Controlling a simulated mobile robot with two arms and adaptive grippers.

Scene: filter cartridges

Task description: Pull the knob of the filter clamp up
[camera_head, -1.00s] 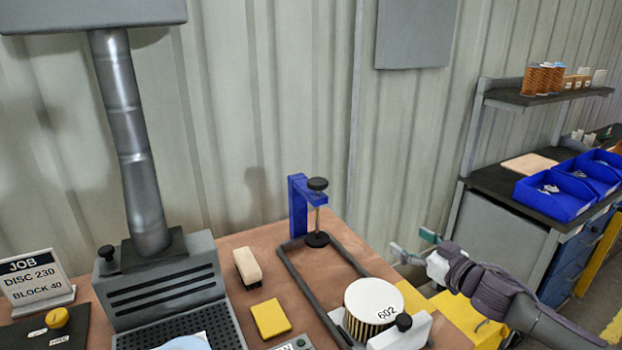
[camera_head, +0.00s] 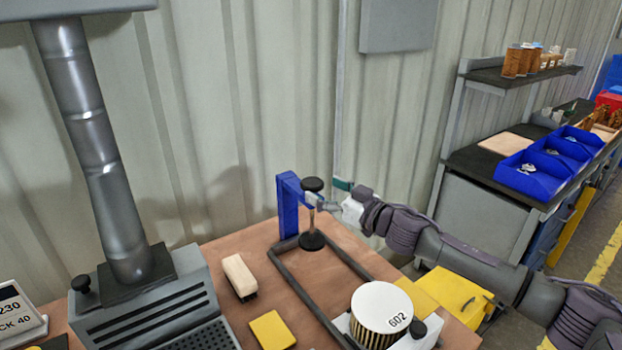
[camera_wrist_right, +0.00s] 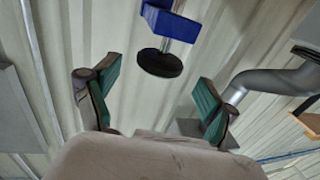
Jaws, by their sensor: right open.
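The filter clamp has a blue bracket (camera_head: 288,207) standing at the back of the workbench. Its round black knob (camera_head: 314,184) tops a thin vertical rod, and a black pad is at the lower end (camera_head: 313,240). My right gripper (camera_head: 328,197) is beside the rod on its right, close below knob height. In the right wrist view its two teal-padded fingers (camera_wrist_right: 159,92) are apart with nothing between them. A black disc (camera_wrist_right: 160,63) on the clamp's rod shows ahead of the fingers; whether it is knob or pad I cannot tell. My left gripper is not in view.
A dark frame (camera_head: 296,278) lies on the bench around the clamp's foot. A brush (camera_head: 240,275) and a yellow block (camera_head: 272,330) lie left of the frame. The corrugated wall is close behind.

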